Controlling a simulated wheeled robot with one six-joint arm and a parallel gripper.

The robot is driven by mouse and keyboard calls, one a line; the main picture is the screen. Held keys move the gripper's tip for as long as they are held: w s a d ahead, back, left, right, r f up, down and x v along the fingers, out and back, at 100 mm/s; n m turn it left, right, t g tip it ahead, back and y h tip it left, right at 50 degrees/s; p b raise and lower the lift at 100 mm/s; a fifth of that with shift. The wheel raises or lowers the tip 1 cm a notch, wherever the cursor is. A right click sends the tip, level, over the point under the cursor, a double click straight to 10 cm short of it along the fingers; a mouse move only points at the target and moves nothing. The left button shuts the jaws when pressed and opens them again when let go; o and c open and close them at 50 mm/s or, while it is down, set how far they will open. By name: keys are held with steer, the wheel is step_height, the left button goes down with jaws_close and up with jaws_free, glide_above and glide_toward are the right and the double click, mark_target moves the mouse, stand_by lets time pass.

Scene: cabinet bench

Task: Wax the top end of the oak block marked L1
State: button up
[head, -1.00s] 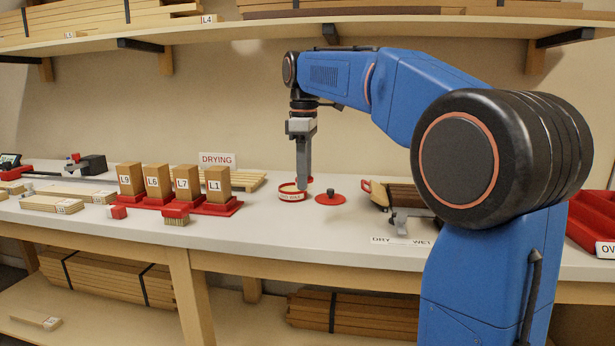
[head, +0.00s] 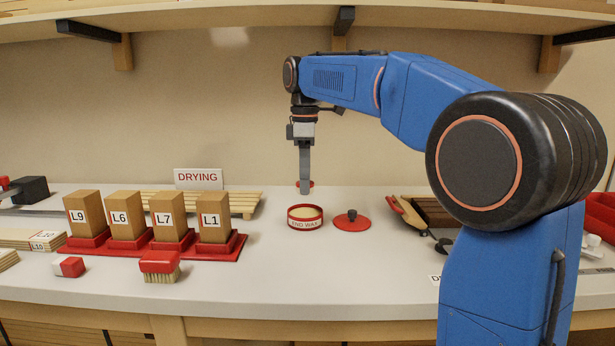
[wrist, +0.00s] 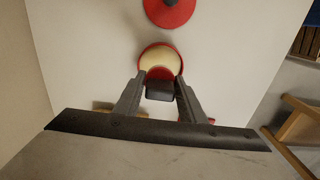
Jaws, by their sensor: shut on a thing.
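The oak block L1 (head: 214,222) stands upright at the right end of a red stand (head: 228,249), its top end bare to view. My gripper (head: 304,188) points down and is shut on a small dark-handled applicator (wrist: 160,91) with a red part. The applicator is mostly hidden by the fingers in the head view. A round red tin of cream end wax (head: 305,224) sits open below and close to the fingertips; it also shows in the wrist view (wrist: 151,54). I cannot tell whether the applicator touches the wax. L1 is left of the tin.
Blocks L9 (head: 86,213), L6 (head: 125,215) and L7 (head: 167,216) share the stand. A brush (head: 160,266) and a red-and-white block (head: 69,267) lie in front. The red lid (head: 352,222) lies right of the tin. A DRYING sign (head: 198,178) stands behind.

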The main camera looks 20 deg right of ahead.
mark_target(305, 214)
steer(key=shift+f, duration=2.55)
steer(key=shift+f, duration=0.6)
stand_by(0.4)
steer(key=shift+r, duration=0.1)
steer(key=shift+r, duration=3.45)
steer(key=shift+s, duration=0.1)
